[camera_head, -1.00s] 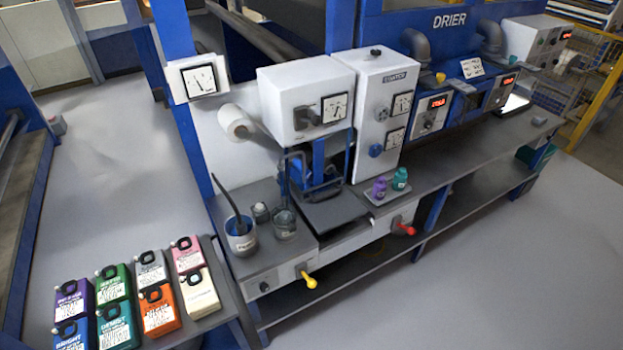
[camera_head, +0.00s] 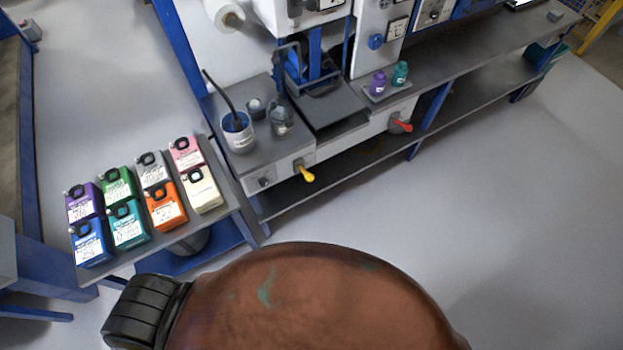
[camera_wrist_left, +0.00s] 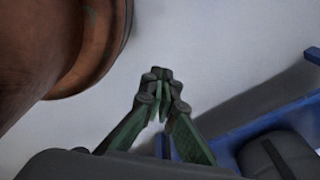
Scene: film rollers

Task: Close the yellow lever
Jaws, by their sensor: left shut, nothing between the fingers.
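The yellow lever (camera_head: 306,174) is on the front face of the white drawer-like panel under the grey bench, in the head view. It points outward and slightly down. My left gripper (camera_wrist_left: 162,80) shows in the left wrist view with its green fingers closed together and empty, above plain grey floor. It is not visible in the head view, and the lever is not visible in the wrist view. The two are apart. My right gripper is in neither view.
A red lever (camera_head: 400,126) sits further right on the same bench. The bench top (camera_head: 270,150) holds a white cup (camera_head: 238,138) and glass jars. Open floor (camera_head: 440,220) lies in front.

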